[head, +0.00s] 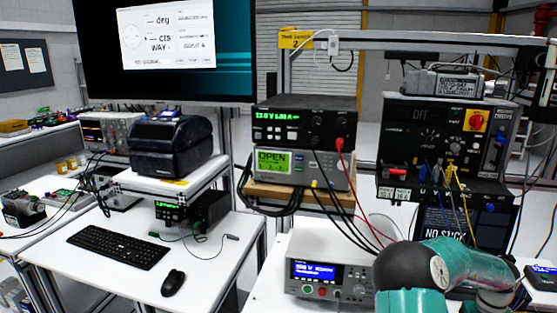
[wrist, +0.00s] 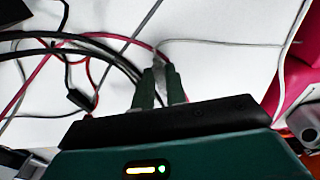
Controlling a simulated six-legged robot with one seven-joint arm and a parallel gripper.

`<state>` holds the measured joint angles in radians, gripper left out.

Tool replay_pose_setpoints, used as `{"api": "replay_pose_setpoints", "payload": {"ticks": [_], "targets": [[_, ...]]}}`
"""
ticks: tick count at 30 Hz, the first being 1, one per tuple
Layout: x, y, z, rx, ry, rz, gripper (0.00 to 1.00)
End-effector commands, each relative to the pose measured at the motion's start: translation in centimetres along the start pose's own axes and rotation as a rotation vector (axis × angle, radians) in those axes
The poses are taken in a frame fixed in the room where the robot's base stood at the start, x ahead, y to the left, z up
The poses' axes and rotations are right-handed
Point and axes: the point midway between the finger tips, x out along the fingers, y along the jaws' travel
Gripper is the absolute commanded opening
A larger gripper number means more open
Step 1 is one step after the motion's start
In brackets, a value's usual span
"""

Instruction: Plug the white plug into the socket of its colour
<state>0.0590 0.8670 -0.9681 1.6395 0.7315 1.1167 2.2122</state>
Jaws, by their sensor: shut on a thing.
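In the wrist view, my gripper (wrist: 160,76) is shut, with its two dark fingers close together around a small pale grey-white piece. This piece appears to be the white plug (wrist: 159,70), and a thin pale lead runs from near it toward the right. The fingers hide most of it, so its tip and tilt are hard to tell. In the head view my arm covers the lower right, and neither the gripper nor the plug can be made out. I cannot pick out a white socket in either view.
Black, red and pink cables (wrist: 100,50) cross the white surface close to the fingers. In the head view, a bench meter (head: 320,270) stands beside my arm. Behind are stacked power supplies (head: 300,125) and a dark panel (head: 420,140) with blue and yellow leads.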

Motion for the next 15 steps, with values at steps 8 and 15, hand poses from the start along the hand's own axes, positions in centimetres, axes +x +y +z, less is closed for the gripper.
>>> {"api": "replay_pose_setpoints", "payload": {"ticks": [8,15], "targets": [[-2.1,0.0,-0.1,0.0,-0.001,0.0,0.0],[-3.6,0.0,-0.3,0.001,0.0,0.0,0.0]]}}
